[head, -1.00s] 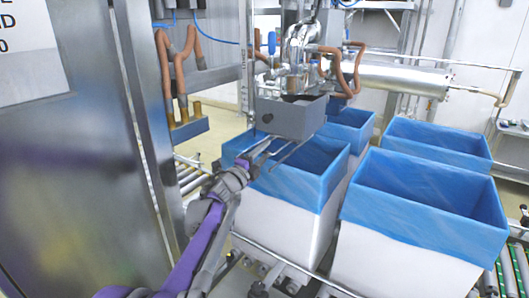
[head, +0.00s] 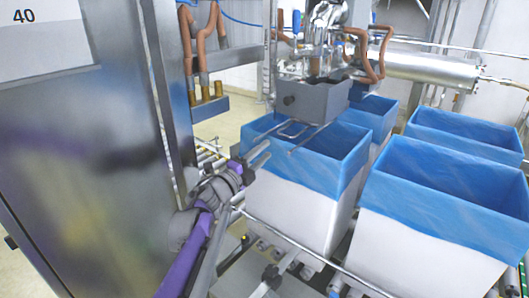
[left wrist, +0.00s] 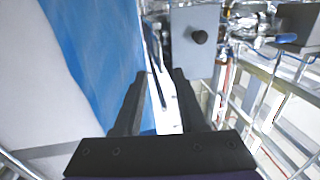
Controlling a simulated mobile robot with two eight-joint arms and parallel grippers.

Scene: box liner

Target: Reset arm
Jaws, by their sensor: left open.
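My left gripper (head: 258,153) is at the near left edge of the nearest blue-lined box (head: 305,205), below and left of the grey metal filling unit (head: 312,101). In the left wrist view its two dark fingers (left wrist: 158,80) are spread apart with nothing held between them. The blue liner (left wrist: 95,50) lies just left of the fingers there, and the grey unit with a black knob (left wrist: 198,37) is ahead of them. I cannot tell from these views whether the gripper touches the liner. My right gripper is not in view.
More blue-lined white boxes stand to the right (head: 440,215) and behind (head: 465,135). A large steel cabinet (head: 85,160) fills the left side. Roller conveyor (head: 208,155) and metal rails run beneath and beside the boxes. Brown hoses (head: 207,50) hang at the back.

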